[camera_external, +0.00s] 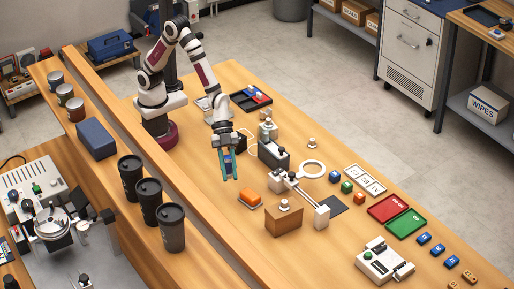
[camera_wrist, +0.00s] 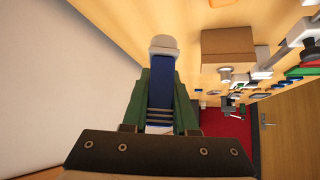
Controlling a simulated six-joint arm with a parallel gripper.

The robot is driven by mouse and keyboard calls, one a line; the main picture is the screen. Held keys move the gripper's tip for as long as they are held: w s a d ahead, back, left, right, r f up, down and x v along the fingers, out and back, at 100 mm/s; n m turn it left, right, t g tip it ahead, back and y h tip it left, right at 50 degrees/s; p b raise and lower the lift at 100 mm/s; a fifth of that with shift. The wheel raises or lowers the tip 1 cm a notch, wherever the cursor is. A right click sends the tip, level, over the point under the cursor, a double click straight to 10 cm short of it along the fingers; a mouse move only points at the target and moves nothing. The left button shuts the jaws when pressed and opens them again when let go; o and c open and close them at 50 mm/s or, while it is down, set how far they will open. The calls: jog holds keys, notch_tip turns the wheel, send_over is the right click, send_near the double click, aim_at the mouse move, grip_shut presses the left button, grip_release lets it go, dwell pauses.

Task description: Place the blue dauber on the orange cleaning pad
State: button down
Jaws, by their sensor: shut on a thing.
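The blue dauber (camera_wrist: 160,80) is held between the green fingers of my gripper (camera_wrist: 160,95), and its white end (camera_wrist: 164,46) points away from the wrist. In the external view my gripper (camera_external: 228,176) hangs above the table with the dauber (camera_external: 228,160) between its fingers. The orange cleaning pad (camera_external: 249,198) lies on the table, below and slightly right of my gripper in the picture. The dauber is apart from the pad.
A wooden block (camera_external: 283,218) with a white knob stands right of the pad. A dark grey device (camera_external: 273,154) and a ring on an arm (camera_external: 312,169) stand further back. Black cups (camera_external: 171,228) line the raised shelf at left. The table in front of the pad is bare.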

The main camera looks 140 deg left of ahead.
jog(key=a+f, duration=0.1)
jog(key=a, duration=0.1)
jog(key=w+a+f, duration=0.1)
jog(key=a, duration=0.1)
jog(key=w+a+f, duration=0.1)
jog(key=a+f, duration=0.1)
jog(key=shift+w, duration=0.15)
jog(key=shift+w+a+f, duration=0.1)
jog(key=shift+a+f, duration=0.1)
jog(key=shift+f, duration=0.9)
jog(key=shift+a+f, duration=0.15)
jog(key=shift+f, duration=0.9)
jog(key=c, duration=0.7)
grip_release()
jog(key=shift+f, duration=0.1)
